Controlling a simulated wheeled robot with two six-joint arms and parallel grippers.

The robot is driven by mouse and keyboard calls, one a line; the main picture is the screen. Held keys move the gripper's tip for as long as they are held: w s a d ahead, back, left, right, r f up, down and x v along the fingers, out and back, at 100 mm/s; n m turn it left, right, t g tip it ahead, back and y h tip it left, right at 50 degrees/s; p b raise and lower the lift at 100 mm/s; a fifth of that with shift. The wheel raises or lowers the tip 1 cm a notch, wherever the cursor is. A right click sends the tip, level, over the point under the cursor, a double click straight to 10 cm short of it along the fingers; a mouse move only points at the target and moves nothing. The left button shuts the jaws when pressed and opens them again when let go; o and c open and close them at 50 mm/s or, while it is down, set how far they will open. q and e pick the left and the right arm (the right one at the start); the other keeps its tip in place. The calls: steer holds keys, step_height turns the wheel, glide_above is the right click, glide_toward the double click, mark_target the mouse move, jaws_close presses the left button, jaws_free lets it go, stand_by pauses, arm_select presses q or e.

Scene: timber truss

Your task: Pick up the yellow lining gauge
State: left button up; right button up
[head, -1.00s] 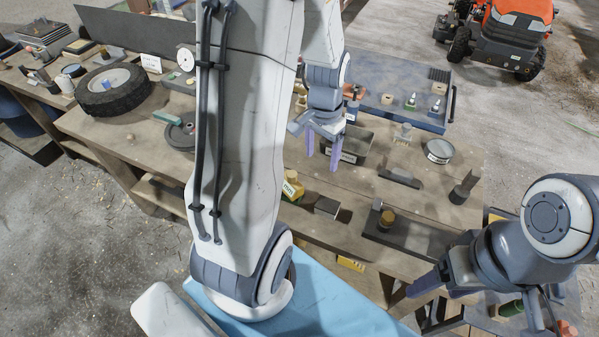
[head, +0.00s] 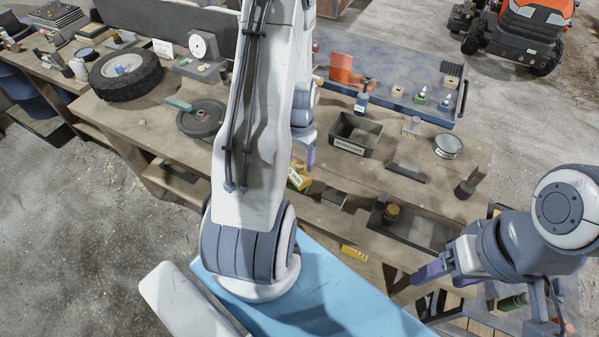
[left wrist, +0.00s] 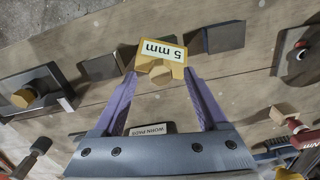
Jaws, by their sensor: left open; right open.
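In the head view my left gripper (head: 311,158) is partly hidden behind my own arm, just beside the gauge. My right gripper (head: 430,280) is open and empty at the bench's front right.
A dark tray (head: 370,131) labelled worn pads stands behind the gauge. A dark block (head: 334,197) and a plate with a brass-coloured knob (head: 391,212) lie to its right. A grey disc (head: 200,117) and a tyre (head: 126,77) are to the left.

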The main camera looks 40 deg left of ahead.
mark_target(298, 173)
arm_select(q)
steer(key=shift+f, duration=1.3)
jaws_close()
stand_by(0.5)
